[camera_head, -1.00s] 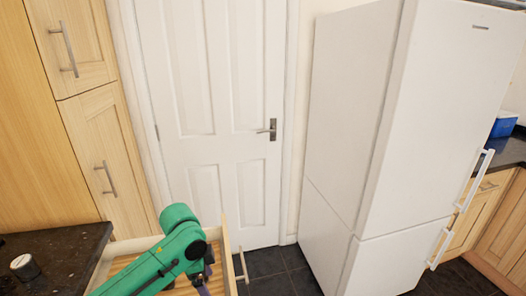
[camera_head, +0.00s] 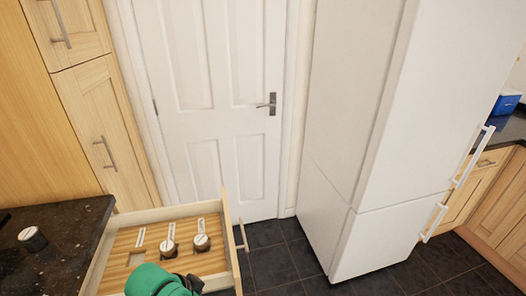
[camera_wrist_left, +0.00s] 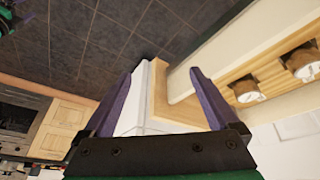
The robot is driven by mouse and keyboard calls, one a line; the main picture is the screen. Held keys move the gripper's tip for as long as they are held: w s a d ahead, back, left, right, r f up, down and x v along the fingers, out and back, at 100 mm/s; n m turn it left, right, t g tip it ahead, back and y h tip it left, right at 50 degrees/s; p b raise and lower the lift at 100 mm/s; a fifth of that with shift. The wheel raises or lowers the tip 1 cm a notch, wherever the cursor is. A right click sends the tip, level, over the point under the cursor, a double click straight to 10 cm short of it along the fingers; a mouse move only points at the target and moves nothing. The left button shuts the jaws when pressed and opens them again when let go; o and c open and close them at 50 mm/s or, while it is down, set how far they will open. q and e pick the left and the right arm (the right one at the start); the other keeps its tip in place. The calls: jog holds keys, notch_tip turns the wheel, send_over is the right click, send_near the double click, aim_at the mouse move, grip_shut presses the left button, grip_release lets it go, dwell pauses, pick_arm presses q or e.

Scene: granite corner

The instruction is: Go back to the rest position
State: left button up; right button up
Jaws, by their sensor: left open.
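My left arm (camera_head: 158,281) shows as a green link at the bottom edge of the head view, over the near part of the open drawer. My left gripper (camera_wrist_left: 160,88) shows in the left wrist view with its two purple fingers spread and nothing held between them. A corner of the drawer shows beyond the fingers, and I cannot tell how close it is. In the head view the gripper itself is hidden or out of frame. My right gripper is in neither view.
The pulled-out wooden drawer (camera_head: 238,262) holds two light-topped jars (camera_head: 168,246) (camera_head: 201,241) in its insert. Another jar (camera_head: 33,239) stands on the dark counter (camera_head: 75,230) at left. A white door (camera_head: 215,110) and fridge (camera_head: 350,110) stand beyond. Dark floor is clear between drawer and fridge.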

pick_arm(q)
jog(key=s+a+f+n+y, duration=0.25)
jog(key=s+a+n, duration=0.25)
jog(key=s+a, duration=0.35)
notch_tip(320, 180, down, 23)
jog(key=s+g, duration=0.1)
jog(key=s, duration=0.1)
jog(key=s+a+f, duration=0.1)
jog(key=s+f, duration=0.5)
jog(key=s, duration=0.2)
jog(key=s+a+f+g, duration=0.1)
jog(key=s+a+f, duration=0.1)
jog(key=s+f, duration=0.5)
jog(key=shift+s+a+f, duration=0.25)
jog(key=shift+s+f, duration=0.05)
jog(key=shift+s, duration=0.3)
